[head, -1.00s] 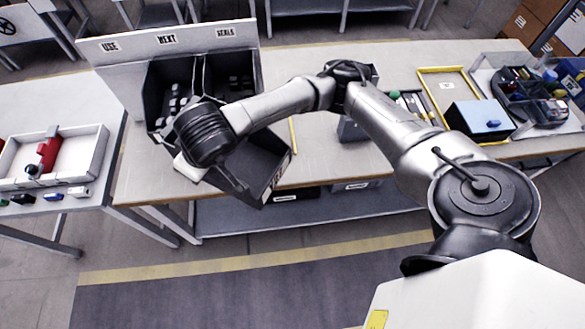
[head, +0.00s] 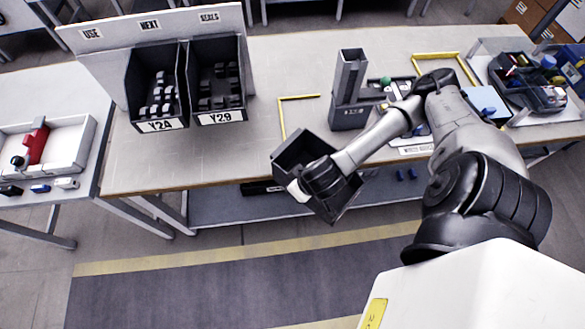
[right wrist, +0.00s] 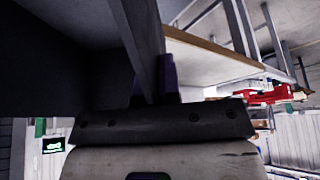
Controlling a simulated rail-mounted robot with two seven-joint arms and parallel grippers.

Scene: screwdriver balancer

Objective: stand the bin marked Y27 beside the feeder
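A dark open bin (head: 298,152) hangs over the front edge of the middle table in the head view, tilted. My right gripper (head: 300,188) is shut on its wall. In the right wrist view the fingers (right wrist: 155,85) pinch the bin's thin wall (right wrist: 137,40). No label on this bin is readable, so I cannot confirm Y27. The grey feeder (head: 350,85), an upright chute on a block base, stands on the table behind and right of the bin, apart from it. My left gripper is not in view.
A yellow corner marking (head: 283,115) lies on bare table left of the feeder. A caddy (head: 528,80) and blue box (head: 485,103) stand at right.

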